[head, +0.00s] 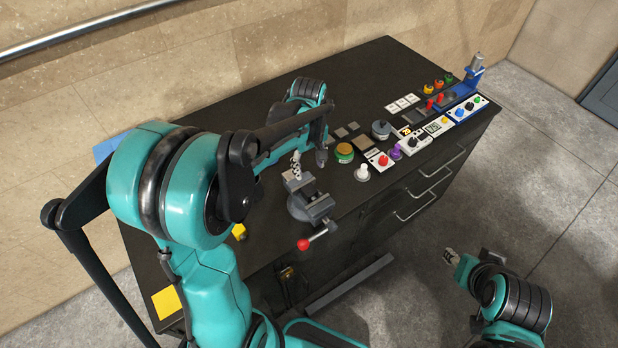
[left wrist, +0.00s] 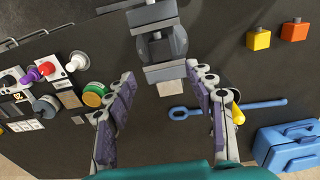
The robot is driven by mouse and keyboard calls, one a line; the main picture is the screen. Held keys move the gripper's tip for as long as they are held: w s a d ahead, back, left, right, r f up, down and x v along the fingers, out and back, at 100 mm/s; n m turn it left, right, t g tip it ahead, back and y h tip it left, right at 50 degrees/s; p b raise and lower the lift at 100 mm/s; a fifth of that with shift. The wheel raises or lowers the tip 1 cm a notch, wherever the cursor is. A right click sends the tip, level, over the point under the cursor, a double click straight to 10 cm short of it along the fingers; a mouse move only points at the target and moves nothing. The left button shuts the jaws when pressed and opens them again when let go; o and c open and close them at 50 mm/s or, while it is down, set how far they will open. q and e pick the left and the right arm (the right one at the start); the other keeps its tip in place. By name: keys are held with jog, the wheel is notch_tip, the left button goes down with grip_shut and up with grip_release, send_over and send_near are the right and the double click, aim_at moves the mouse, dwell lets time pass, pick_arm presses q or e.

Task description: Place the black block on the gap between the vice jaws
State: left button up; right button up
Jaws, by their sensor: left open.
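The grey vice (head: 312,205) with a red-tipped handle is fixed near the front edge of the bench. It also shows at the top middle of the left wrist view (left wrist: 163,45). My left gripper (head: 309,162) hangs just behind the vice. In the left wrist view its fingers (left wrist: 165,88) are spread wide, with nothing held between them. I cannot single out the black block for sure; small dark square pieces (head: 341,132) lie on the bench to the right of my left gripper. My right gripper (head: 450,256) is off the bench over the floor, its fingers too small to judge.
Right of the vice are a green-yellow round button (head: 344,152), a white knob (head: 361,173) and several control boxes. The left wrist view shows a blue wrench (left wrist: 245,105), a blue toolbox (left wrist: 285,147), a yellow block (left wrist: 258,39) and an orange block (left wrist: 294,32).

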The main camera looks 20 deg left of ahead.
pick_arm(q)
jog(key=s+d+r+m+t, duration=0.3)
jog(key=s+m, duration=0.2)
jog(key=s, duration=0.2)
jog(key=s+d+r+m+t, duration=0.3)
jog(key=s+m+t, duration=0.1)
jog(key=s+m, duration=0.2)
jog(key=shift+s+r+m, duration=0.3)
jog(key=shift+s, duration=0.2)
